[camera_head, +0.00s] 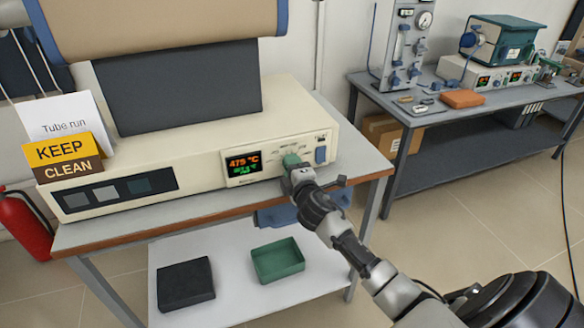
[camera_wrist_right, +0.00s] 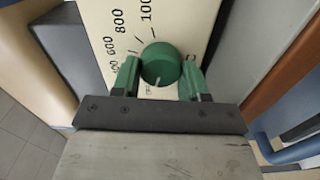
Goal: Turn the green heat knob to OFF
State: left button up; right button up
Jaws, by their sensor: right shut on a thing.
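The green heat knob (camera_head: 291,160) is on the front panel of the cream furnace controller (camera_head: 210,135), right of its lit display (camera_head: 246,163). My right gripper (camera_head: 299,176) reaches it from the front right and hides part of the dial. In the right wrist view, the knob (camera_wrist_right: 161,62) sits between the two green fingers of the gripper (camera_wrist_right: 160,76), which is shut on it. A short white mark shows on the knob's lower edge in that view. Printed numbers such as 600 and 800 lie around it; the OFF mark is not readable. My left gripper is not in view.
A green tray (camera_head: 278,262) and a dark box (camera_head: 185,284) are on the lower shelf. Another bench (camera_head: 440,112) with instruments stands at right.

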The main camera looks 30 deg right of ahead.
dwell(0.3)
jog(key=o, duration=0.9)
jog(key=shift+s, duration=0.1)
jog(key=b+v, duration=0.1)
jog(key=v, duration=0.9)
jog(key=shift+s+a, duration=0.15)
jog(key=shift+s, duration=0.15)
